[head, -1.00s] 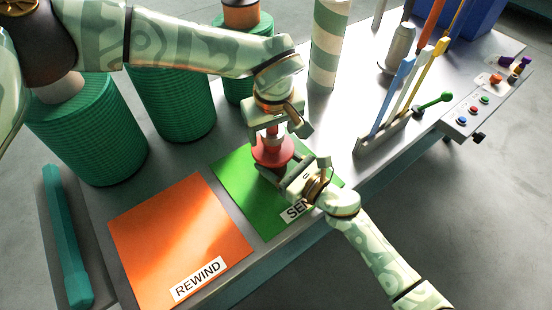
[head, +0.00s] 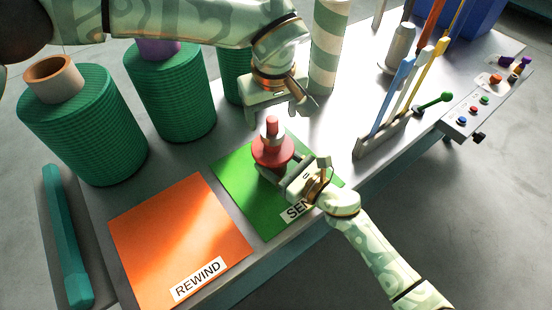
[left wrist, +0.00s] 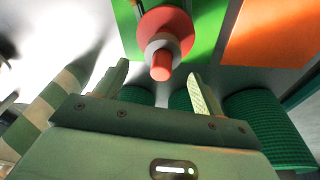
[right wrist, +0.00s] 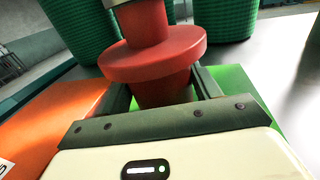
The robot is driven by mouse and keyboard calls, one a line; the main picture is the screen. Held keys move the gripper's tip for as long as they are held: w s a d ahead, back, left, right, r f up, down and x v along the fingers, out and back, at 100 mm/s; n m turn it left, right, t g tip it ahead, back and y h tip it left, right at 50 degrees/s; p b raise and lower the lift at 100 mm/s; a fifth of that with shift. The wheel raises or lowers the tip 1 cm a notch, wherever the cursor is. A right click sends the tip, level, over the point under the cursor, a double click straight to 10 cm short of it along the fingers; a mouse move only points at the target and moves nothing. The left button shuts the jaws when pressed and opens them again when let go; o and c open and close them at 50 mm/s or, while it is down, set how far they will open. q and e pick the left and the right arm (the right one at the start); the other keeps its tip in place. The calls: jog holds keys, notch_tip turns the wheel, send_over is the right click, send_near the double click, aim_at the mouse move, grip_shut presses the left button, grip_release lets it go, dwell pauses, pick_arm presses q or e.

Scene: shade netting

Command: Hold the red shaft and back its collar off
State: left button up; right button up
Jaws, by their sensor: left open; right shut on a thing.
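The red shaft (head: 272,121) stands upright over the green mat (head: 232,178), with a wide red flange (head: 272,153) partway up. Its grey collar (head: 270,132) is around the shaft above the flange, and it also shows in the left wrist view (left wrist: 162,43). My right gripper (right wrist: 163,85) is shut on the shaft just below the flange. My left gripper (head: 280,112) is open and empty above the shaft, with the shaft's tip showing between its fingers in the left wrist view. The shaft's lower end is hidden.
An orange mat marked REWIND (head: 180,235) lies left of the green mat. Green spools (head: 80,130) stand behind. A striped post (head: 328,50) and a rack of coloured tools (head: 385,135) stand at right, near a button panel (head: 485,105).

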pick_arm(q)
jog(key=o, duration=0.5)
jog(key=shift+o, duration=0.2)
notch_tip(320, 180, up, 12)
jog(key=s, duration=0.2)
jog(key=shift+s+d+f, duration=0.15)
pick_arm(e)
jog(key=o, duration=1.4)
jog(key=shift+c, duration=0.2)
jog(key=shift+s+d, duration=0.1)
